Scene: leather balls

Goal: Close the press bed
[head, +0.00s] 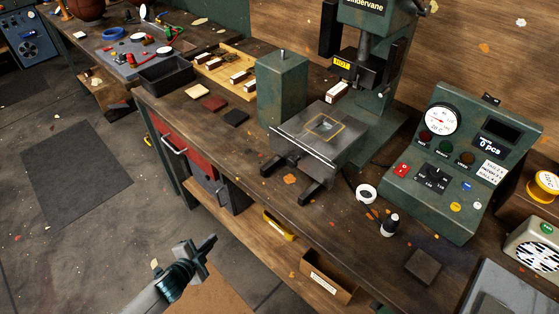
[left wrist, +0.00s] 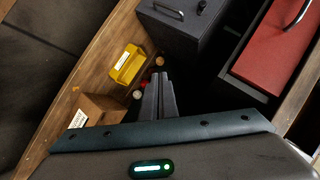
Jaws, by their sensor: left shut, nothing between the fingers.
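The press bed (head: 318,137) is a grey metal slab with a bright bar along its front edge and a yellow-outlined square on top. It sticks out toward the bench's front edge on two dark rails (head: 314,191), in front of the press head (head: 362,68). My left gripper (head: 207,247) is in front of the bench, lower than its top and well apart from the bed. It is shut and empty. In the left wrist view its fingers (left wrist: 159,95) are together, pointing toward the lower shelf and the cabinet. My right gripper is not in view.
A green control box (head: 462,160) stands right of the press; a small bottle (head: 390,225) and white roll (head: 366,193) lie before it. A green block (head: 283,88) stands left of the bed. Below are a red drawer (head: 178,150), yellow bin (head: 278,226) and cardboard box (head: 326,276).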

